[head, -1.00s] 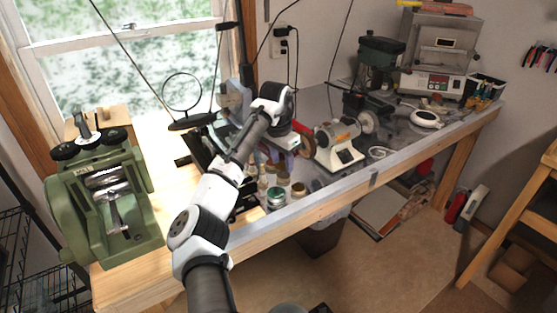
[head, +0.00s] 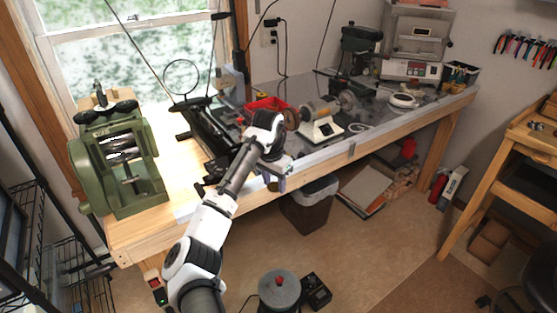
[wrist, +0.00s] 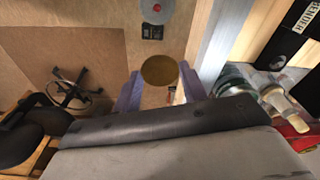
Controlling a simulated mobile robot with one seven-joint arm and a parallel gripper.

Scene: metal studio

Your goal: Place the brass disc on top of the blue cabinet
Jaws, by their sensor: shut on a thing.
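The brass disc (wrist: 159,70) is a round, dull gold piece. In the wrist view it sits between the two purple fingers of my gripper (wrist: 160,73), which is shut on it. In the head view my gripper (head: 278,182) is at the front edge of the bench, with a small part of the disc (head: 272,186) showing beside it. The disc is held with floor visible beyond it in the wrist view. I cannot make out a blue cabinet in either view.
The wooden workbench (head: 150,232) carries a green rolling mill (head: 125,165), a red tray (head: 266,104) and a polishing motor (head: 322,118). A bin (head: 309,208) stands below. A grey round canister (head: 279,291) is on the floor.

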